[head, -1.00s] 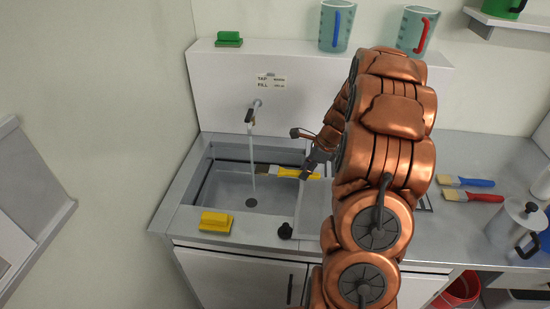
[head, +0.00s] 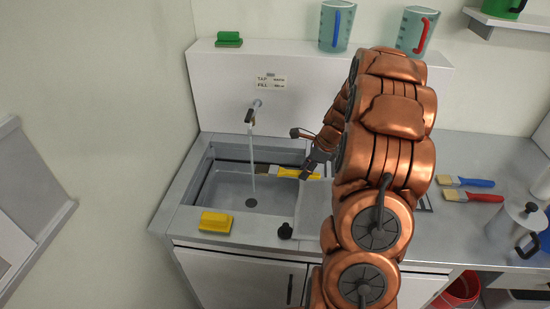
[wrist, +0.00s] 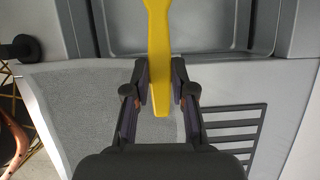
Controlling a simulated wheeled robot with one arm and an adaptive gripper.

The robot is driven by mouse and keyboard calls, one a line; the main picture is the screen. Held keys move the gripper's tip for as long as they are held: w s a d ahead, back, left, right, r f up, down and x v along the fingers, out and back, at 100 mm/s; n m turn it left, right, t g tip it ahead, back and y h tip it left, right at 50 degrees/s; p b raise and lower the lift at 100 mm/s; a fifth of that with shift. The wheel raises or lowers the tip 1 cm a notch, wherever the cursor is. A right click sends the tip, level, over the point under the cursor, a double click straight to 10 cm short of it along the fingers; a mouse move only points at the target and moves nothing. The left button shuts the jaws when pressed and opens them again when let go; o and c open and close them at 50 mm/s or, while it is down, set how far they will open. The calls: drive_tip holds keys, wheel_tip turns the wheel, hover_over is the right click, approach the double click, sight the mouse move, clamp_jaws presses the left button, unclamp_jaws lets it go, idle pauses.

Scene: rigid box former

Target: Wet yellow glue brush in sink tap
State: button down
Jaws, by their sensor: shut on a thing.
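My gripper (head: 312,167) is shut on the yellow glue brush (head: 285,172) by its handle, at the right side of the sink. The brush lies about level, its bristle end pointing left over the basin (head: 225,190), at the water stream. In the wrist view the yellow handle (wrist: 159,50) sits between my fingers (wrist: 160,85); the bristles are out of frame there. The tap (head: 251,114) on the back wall runs a thin stream of water (head: 252,165) down into the basin. Whether the bristles touch the water is hard to tell.
A yellow sponge (head: 215,222) and a black knob (head: 285,230) sit on the front rim. Blue- and red-handled brushes (head: 470,182) (head: 478,197) and a metal pot (head: 516,226) are on the right counter. Jugs (head: 337,25) (head: 415,30) and a green sponge (head: 229,39) stand on the ledge.

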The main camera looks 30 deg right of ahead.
drive_tip(key=shift+s+a+r+p, duration=0.1)
drive_tip(key=shift+s+r+p, duration=0.25)
drive_tip(key=shift+s+r, duration=0.7)
drive_tip(key=shift+s+a+r+p, duration=0.2)
drive_tip(key=shift+s+r, duration=0.3)
drive_tip(key=shift+s, duration=0.25)
drive_tip(key=shift+s+a+r+p, duration=0.15)
drive_tip(key=shift+s+r, duration=0.3)
drive_tip(key=shift+s, duration=0.25)
